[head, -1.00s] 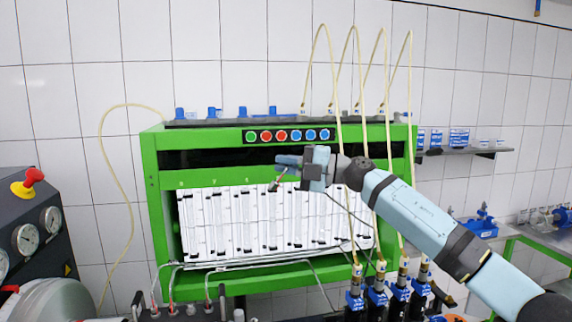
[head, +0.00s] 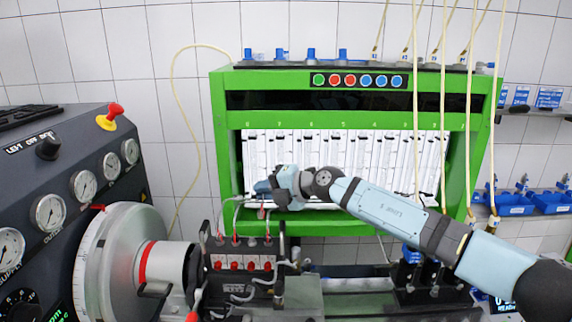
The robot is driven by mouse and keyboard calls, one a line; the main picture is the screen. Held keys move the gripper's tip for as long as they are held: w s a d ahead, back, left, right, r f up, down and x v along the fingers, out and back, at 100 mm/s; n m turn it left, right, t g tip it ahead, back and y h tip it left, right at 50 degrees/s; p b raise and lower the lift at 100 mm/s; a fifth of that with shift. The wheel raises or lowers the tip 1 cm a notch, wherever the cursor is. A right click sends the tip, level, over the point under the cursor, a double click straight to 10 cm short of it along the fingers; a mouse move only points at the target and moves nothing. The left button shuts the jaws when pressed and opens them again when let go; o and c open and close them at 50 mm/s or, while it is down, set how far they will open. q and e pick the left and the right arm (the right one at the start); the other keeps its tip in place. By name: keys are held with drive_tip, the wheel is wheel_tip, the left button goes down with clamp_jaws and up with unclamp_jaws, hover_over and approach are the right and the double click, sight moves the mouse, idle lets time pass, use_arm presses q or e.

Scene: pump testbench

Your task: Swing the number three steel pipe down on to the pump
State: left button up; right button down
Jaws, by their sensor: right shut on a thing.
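My right gripper (head: 262,188) is shut at the front of the green bench, low and left of its middle. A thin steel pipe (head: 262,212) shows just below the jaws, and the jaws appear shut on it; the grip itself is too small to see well. Other thin steel pipes (head: 222,217) bend down to the left of it. The pump (head: 245,263), with a row of red and white fittings, stands below the gripper. I cannot read pipe numbers. Much of the pipes' run is hidden behind my right arm. My left gripper is not in view.
The green bench (head: 218,130) with glass tubes fills the middle. A dark gauge panel (head: 60,180) and a large silver drum (head: 110,265) crowd the left. Pale hoses (head: 443,100) hang at the right, above black and blue injector parts (head: 411,254).

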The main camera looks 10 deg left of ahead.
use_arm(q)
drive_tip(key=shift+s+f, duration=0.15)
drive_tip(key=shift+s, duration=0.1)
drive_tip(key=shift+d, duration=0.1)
use_arm(e)
drive_tip(key=f, duration=0.1)
drive_tip(key=a+f, duration=0.1)
drive_tip(key=f, duration=0.1)
drive_tip(key=shift+s+a+f+h, duration=0.1)
drive_tip(key=shift+s+a+h, duration=0.05)
drive_tip(key=shift+a+h, duration=0.2)
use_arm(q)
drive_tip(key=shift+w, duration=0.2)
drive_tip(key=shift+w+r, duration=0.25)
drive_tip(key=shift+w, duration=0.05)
use_arm(e)
drive_tip(key=c, duration=1.3)
unclamp_jaws()
